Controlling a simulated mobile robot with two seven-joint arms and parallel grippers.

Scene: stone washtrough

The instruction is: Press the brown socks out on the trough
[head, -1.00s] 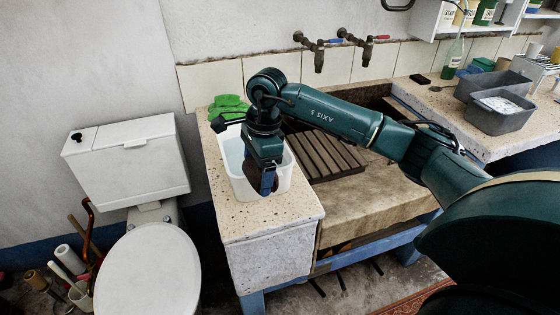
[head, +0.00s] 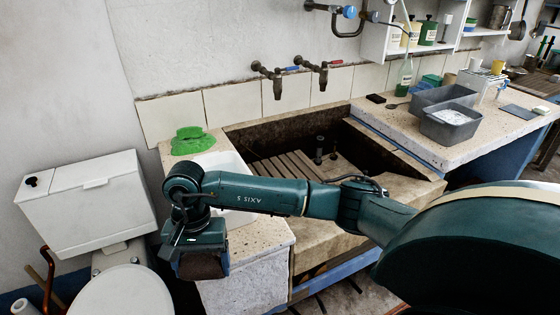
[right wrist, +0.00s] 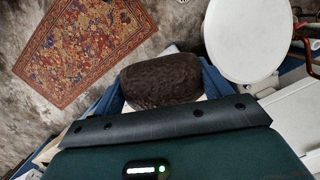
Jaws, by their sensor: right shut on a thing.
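My right gripper (head: 199,248) is shut on the brown socks (head: 203,267), a dark bundle held in the air in front of the trough's left end. In the right wrist view the bundle (right wrist: 160,80) sits between the two blue fingers. The stone trough (head: 262,127) has a dark basin with a slatted wooden rack (head: 285,168) in it, partly hidden by my right arm. A white tub (head: 232,163) stands on the left ledge, mostly hidden behind the arm. My left gripper is not in view.
A green cloth (head: 192,140) lies on the left ledge. Two taps (head: 276,84) are above the basin. Grey bins (head: 450,122) stand on the right counter. A white toilet (head: 122,290) is at the lower left. A patterned rug (right wrist: 85,50) lies on the floor.

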